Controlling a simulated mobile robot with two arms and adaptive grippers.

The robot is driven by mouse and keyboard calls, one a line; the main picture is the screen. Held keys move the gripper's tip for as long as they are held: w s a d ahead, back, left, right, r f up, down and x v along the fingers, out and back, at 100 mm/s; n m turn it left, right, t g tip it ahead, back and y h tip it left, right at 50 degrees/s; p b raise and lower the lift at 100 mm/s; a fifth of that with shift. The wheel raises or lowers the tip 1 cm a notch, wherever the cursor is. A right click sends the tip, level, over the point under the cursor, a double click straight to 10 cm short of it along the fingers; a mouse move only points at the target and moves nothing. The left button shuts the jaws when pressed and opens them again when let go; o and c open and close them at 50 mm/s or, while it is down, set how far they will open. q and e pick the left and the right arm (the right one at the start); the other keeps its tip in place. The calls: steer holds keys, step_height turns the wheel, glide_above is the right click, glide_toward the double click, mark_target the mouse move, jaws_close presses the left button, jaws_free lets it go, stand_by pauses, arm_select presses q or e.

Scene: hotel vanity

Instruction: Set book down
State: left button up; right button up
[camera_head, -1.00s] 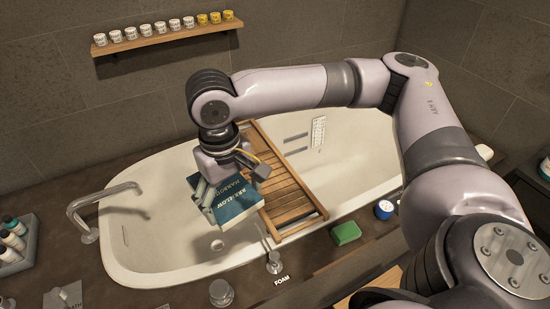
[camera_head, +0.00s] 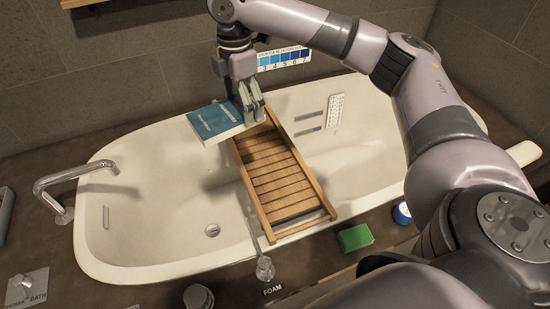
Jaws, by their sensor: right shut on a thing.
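A teal book (camera_head: 213,120) with pale page edges is held by my right gripper (camera_head: 250,108), which is shut on the book's right part. The book is roughly level and appears to be above the far left end of the wooden slatted bath tray (camera_head: 277,172). I cannot tell whether it touches the tray. My left gripper is not in view.
A chrome faucet (camera_head: 72,175) arches over the tub's left end. A green sponge (camera_head: 355,237) and a blue-topped round item (camera_head: 401,213) sit on the near ledge. A blue numbered strip (camera_head: 284,59) is on the back wall. A wall shelf (camera_head: 85,3) shows at the top.

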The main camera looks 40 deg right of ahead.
steer(key=w+d+f+n+b, duration=0.3)
steer(key=d+f+n, duration=0.15)
steer(key=n, duration=0.25)
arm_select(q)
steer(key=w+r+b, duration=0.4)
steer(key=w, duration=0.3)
arm_select(e)
steer(key=n, duration=0.8)
glide_above(269, 162)
step_height(269, 162, down, 4)
steer(key=shift+n, duration=0.3)
step_height(269, 162, down, 16)
steer(key=b, duration=0.3)
steer(key=shift+f+b, duration=0.55)
steer(key=shift+f, duration=1.55)
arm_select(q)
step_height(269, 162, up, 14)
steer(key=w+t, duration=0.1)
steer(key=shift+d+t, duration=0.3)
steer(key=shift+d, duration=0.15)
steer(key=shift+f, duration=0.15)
arm_select(e)
steer(key=shift+s, duration=0.1)
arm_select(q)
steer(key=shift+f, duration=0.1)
arm_select(e)
steer(key=o, duration=1.2)
steer(key=shift+f, duration=0.1)
